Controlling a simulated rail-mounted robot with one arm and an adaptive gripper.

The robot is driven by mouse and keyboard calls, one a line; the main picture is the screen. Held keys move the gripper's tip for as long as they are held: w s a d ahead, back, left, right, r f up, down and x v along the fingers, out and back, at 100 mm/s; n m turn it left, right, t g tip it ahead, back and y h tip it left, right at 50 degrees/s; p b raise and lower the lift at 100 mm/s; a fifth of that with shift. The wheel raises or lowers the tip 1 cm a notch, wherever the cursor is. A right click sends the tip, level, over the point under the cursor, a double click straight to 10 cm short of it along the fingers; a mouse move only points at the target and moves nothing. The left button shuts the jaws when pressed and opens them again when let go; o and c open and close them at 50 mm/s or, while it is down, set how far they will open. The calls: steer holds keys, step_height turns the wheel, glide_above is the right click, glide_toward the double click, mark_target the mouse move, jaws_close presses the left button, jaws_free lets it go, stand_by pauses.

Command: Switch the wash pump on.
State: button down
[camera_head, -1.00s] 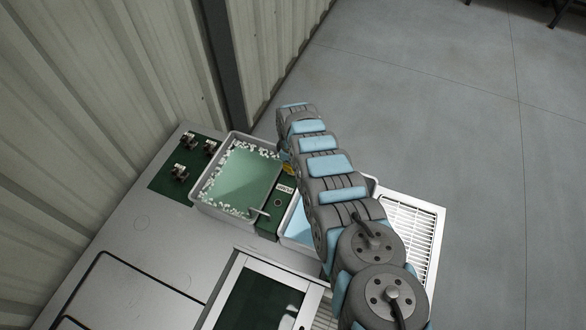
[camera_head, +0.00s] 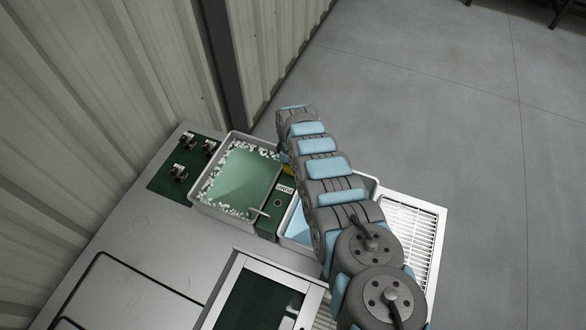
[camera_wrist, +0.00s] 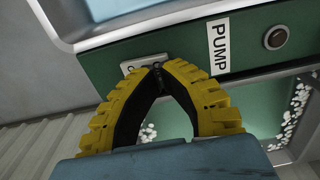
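The wash pump panel is a green strip (camera_head: 268,222) between two basins, with a white PUMP label (camera_head: 285,189). In the head view, my arm covers most of the gripper.
A basin of green water (camera_head: 205,200) with white foam lies left of the panel, and a basin of blue water (camera_head: 297,232) lies right, partly behind my arm. Several valves stand on a green plate (camera_head: 160,186) at the far left. A white grate (camera_head: 428,225) is at right.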

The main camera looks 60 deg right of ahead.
steer(key=shift+f+b, duration=0.7)
steer(key=shift+f, duration=0.1)
stand_by(0.5)
steer(key=shift+r, duration=0.15)
step_height(320, 180, up, 7)
steer(key=p, duration=0.7)
stand_by(0.7)
